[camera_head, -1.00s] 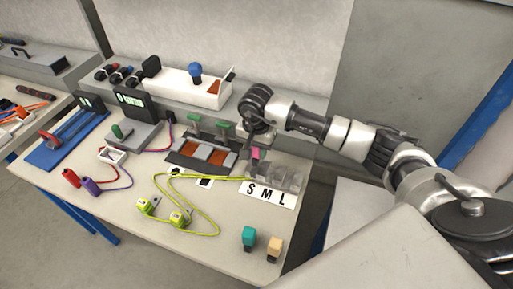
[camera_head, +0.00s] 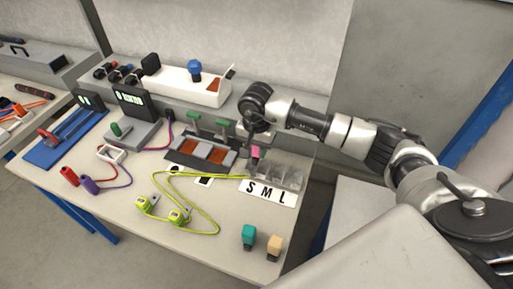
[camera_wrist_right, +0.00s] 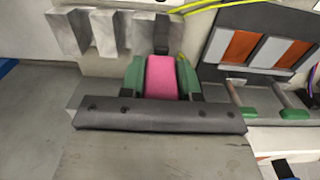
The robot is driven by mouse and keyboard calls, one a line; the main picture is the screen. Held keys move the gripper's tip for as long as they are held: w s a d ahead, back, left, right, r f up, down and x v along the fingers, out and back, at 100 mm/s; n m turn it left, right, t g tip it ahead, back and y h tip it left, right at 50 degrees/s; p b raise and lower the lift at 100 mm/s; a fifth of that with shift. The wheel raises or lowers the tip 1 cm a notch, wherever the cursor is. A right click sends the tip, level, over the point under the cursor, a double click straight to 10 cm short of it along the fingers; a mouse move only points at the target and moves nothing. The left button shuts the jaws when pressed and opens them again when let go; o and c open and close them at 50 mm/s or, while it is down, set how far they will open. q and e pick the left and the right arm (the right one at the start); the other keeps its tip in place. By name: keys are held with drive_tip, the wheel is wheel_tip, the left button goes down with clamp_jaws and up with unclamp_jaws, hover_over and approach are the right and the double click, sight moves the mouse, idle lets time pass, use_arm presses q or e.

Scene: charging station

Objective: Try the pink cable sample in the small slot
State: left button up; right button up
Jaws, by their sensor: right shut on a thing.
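My right gripper (camera_head: 254,151) is shut on the pink cable sample (camera_wrist_right: 162,77), which also shows in the head view (camera_head: 256,153). In the right wrist view the pink block sits between two green finger pads. The clear slot holder (camera_head: 288,177) stands behind the white S M L label (camera_head: 268,193). The sample is at the holder's left end, by the S side. In the wrist view the slot walls (camera_wrist_right: 104,33) are just left of the sample. I cannot tell whether its lower end is inside the small slot. My left gripper is not in view.
A teal block (camera_head: 249,234) and a beige block (camera_head: 274,243) stand at the front edge. A yellow-green cable (camera_head: 190,177) loops across the middle. A dark fixture with green handles (camera_head: 205,152) stands close to the left of my gripper.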

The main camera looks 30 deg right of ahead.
sight(256, 157)
drive_tip(key=shift+b, duration=0.55)
idle(1.0)
drive_tip(key=shift+f+b, duration=2.15)
drive_tip(key=shift+f, duration=0.1)
drive_tip(key=o, duration=1.1)
drive_tip(key=shift+c, duration=0.2)
drive_tip(key=shift+r, duration=0.1)
wheel_tip(256, 157, up, 11)
drive_tip(key=shift+f+b, duration=0.15)
drive_tip(key=shift+b, duration=0.4)
